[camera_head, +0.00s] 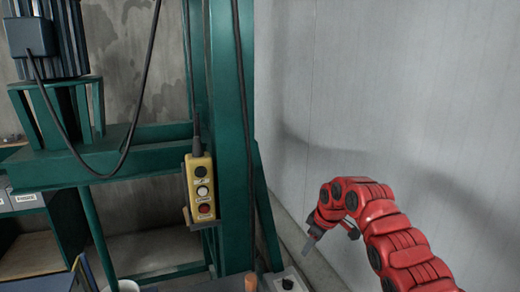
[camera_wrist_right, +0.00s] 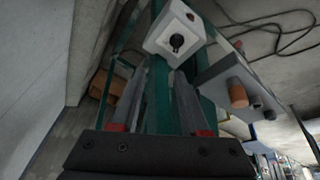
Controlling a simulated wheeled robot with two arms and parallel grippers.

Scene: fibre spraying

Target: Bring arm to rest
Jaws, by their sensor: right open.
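My right arm, red and segmented, comes in from the lower right in the head view and bends over at its top. Its right gripper (camera_head: 309,247) points down and to the left, in front of the grey wall. In the right wrist view the two fingers of the right gripper (camera_wrist_right: 158,75) stand apart. No held object shows between them. My left arm and left gripper are not in view.
A green machine frame (camera_head: 230,150) stands left of my arm, with a yellow button box (camera_head: 200,188) on it. A white box with a black knob (camera_wrist_right: 176,42) shows beyond the fingers. The grey wall (camera_head: 400,80) is close behind my arm.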

